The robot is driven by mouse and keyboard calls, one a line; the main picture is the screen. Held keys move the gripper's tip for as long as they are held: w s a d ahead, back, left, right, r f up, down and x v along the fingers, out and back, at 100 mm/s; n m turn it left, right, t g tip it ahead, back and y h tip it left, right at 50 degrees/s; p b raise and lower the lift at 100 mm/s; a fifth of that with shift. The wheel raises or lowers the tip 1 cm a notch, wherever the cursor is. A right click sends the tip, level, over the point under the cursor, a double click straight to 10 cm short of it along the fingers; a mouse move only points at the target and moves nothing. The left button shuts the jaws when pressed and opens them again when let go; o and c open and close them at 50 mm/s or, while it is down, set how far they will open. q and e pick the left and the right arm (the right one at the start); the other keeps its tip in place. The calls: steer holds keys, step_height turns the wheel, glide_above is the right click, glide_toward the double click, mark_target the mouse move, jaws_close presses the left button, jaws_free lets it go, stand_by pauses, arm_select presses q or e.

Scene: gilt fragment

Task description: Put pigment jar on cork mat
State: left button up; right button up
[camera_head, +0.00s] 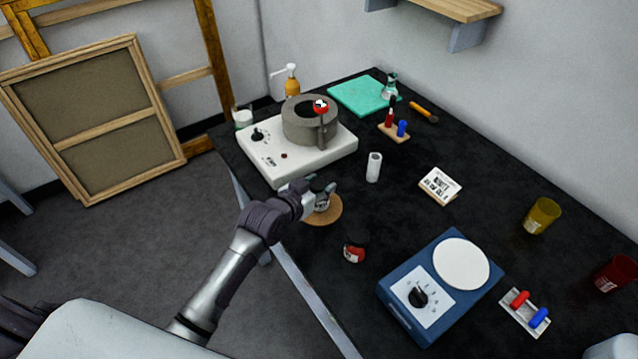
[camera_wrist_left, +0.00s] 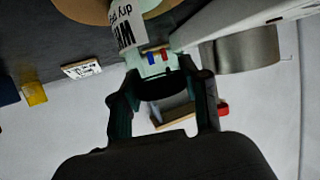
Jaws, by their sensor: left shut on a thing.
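My left gripper (camera_head: 320,187) is shut on the pigment jar (camera_head: 322,204), a small jar with a dark lid and a white label. In the left wrist view the jar's label (camera_wrist_left: 123,27) shows beyond my fingertips (camera_wrist_left: 168,78), with dark lettering partly readable as "dry". The round tan cork mat (camera_head: 334,213) lies on the black table under the jar; its edge also shows at the top of the left wrist view (camera_wrist_left: 90,10). The jar is over the mat; I cannot tell if its base touches. My right gripper is in neither view.
A white hotplate (camera_head: 285,165) with a grey ring stands just behind the mat. A red-labelled jar (camera_head: 355,250) stands in front of it, and a white cylinder (camera_head: 374,167) to the right. The table's left edge is close.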

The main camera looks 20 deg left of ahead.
arm_select(q)
steer(key=shift+f, duration=0.15)
steer(key=o, duration=1.3)
steer(key=shift+c, duration=0.2)
steer(key=shift+r, duration=0.2)
steer(key=b+v, duration=0.1)
steer(key=v, duration=1.1)
